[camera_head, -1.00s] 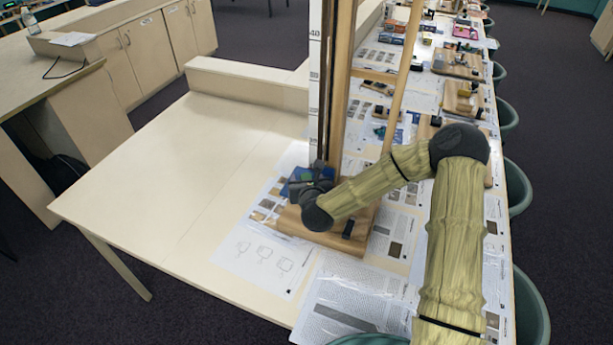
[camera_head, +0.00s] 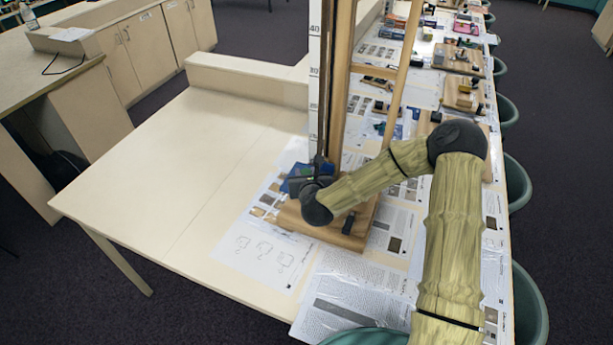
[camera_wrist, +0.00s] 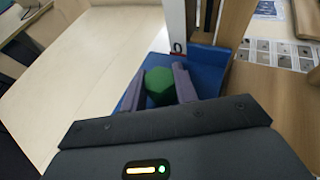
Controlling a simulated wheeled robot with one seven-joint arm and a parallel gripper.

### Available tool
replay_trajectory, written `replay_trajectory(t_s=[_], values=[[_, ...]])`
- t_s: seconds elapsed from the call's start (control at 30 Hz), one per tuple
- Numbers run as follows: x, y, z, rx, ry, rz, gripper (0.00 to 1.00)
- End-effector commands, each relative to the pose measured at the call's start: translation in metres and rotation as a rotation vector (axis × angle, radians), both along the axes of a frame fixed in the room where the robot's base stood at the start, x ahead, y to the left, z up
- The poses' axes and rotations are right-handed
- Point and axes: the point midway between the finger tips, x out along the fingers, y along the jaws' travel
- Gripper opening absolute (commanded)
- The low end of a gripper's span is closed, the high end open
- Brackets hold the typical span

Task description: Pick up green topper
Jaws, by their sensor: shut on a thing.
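The green topper (camera_wrist: 159,86) is a small green block with angled sides. In the wrist view it sits between the two purple-grey fingers of my gripper (camera_wrist: 160,88), which are shut on it. A blue piece (camera_wrist: 209,69) lies right behind and beside it, at the foot of the upright scale (camera_wrist: 176,24). I cannot tell whether the topper still touches the blue piece. In the head view my gripper (camera_head: 309,188) is at the base of the tall wooden stand, beside the blue piece (camera_head: 296,172); the topper is hidden there.
The tall wooden stand (camera_head: 341,90) rises close beside my gripper from its wooden base (camera_head: 340,232). Printed sheets (camera_head: 262,250) lie around it. The pale tabletop (camera_head: 190,160) to the left is bare. More wooden projects (camera_head: 458,60) stand farther back on the right.

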Motion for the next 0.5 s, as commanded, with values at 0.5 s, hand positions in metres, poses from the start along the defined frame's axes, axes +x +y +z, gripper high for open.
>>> replay_trajectory(t_s=[0.5], values=[[0.001, -0.001, 0.04, -0.001, -0.006, -0.001, 0.08]])
